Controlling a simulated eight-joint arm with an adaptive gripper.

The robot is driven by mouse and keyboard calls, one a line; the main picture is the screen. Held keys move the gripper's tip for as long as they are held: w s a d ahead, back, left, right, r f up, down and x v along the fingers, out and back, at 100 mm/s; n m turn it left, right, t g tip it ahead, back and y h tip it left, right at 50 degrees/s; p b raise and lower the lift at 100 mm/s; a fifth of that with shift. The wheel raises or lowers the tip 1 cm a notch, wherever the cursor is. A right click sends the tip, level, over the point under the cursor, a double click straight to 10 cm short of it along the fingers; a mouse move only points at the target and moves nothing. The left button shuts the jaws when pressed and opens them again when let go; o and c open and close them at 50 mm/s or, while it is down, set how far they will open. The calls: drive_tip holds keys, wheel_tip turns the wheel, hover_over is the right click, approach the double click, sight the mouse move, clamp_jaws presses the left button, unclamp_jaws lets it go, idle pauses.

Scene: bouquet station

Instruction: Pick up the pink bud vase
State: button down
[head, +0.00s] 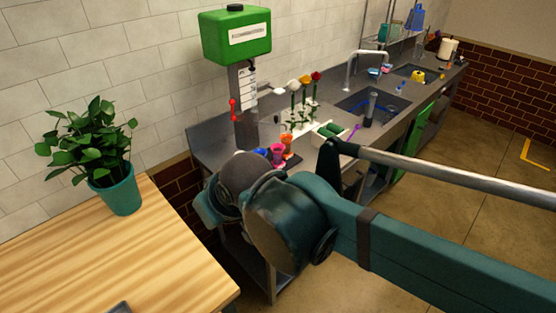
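The pink bud vase (277,154) is small in the head view.
White, yellow and red flowers (304,80) stand in a pale rack behind the vases. A green dispenser (235,35) is on the wall. A tray with green items (327,131) and a sink (368,104) lie to the right. A potted plant (120,196) stands on the wooden table (100,255).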

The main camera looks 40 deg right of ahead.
sight(279, 154)
drive_tip(key=c, duration=2.2)
unclamp_jaws()
drive_tip(key=shift+o, duration=0.2)
drive_tip(key=w+d+f+m+t+h+b, duration=0.1)
drive_tip(key=w+d+f+m+t+b, duration=0.35)
drive_tip(key=w+d, duration=1.3)
drive_tip(key=shift+s+d+f+t+h+b, duration=0.15)
drive_tip(key=shift+d+f+h+b, duration=0.5)
drive_tip(key=shift+d+f, duration=2.4)
drive_tip(key=shift+s+d+f+t+h+b, duration=0.15)
drive_tip(key=shift+d+f+h+b, duration=0.55)
drive_tip(key=shift+d, duration=4.45)
drive_tip(key=shift+s+d+f+t+h+b, duration=0.15)
drive_tip(key=shift+d+f+h+b, duration=0.45)
drive_tip(key=shift+d+f, duration=2.5)
